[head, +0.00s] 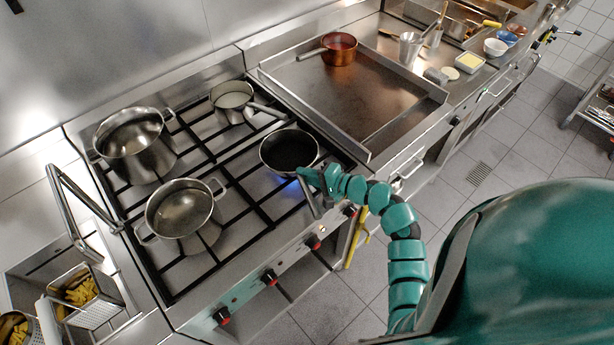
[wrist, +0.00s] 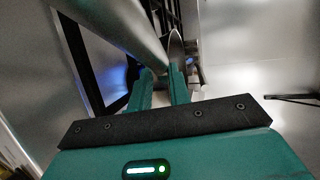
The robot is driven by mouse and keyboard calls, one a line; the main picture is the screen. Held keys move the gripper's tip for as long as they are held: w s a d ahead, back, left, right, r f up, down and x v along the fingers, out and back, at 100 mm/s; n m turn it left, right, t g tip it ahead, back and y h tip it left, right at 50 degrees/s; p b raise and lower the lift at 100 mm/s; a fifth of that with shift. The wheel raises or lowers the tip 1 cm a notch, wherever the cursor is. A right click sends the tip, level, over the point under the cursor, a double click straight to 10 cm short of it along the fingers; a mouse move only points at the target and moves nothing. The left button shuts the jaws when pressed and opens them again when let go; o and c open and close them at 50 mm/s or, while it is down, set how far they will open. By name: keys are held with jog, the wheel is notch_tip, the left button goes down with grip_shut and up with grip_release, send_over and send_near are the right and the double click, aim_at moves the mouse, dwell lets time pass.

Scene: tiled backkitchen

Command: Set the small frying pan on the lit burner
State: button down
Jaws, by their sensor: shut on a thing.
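The small frying pan (head: 289,150) has a dark inside and sits at the front right of the stove grate, over the lit burner. Blue flame (head: 287,186) glows below its left front edge. My gripper (head: 316,178) is at the pan's handle (head: 309,197), on the front side of the pan. In the wrist view my gripper (wrist: 164,88) has its fingers close together around a metal piece, the handle. The pan looks level. I cannot tell whether its base touches the grate.
A small saucepan (head: 232,98) stands behind the pan, its handle reaching towards it. Two larger pots, a front one (head: 181,210) and a back one (head: 134,142), stand to the left. A flat griddle (head: 350,95) with a copper pot (head: 340,48) lies to the right.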

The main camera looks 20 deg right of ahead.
jog(key=shift+f, duration=0.7)
jog(key=c, duration=1.3)
grip_release()
jog(key=shift+s, duration=0.1)
jog(key=shift+s+d, duration=0.3)
jog(key=b+v, duration=0.4)
jog(key=v, duration=0.7)
jog(key=shift+s+r, duration=0.1)
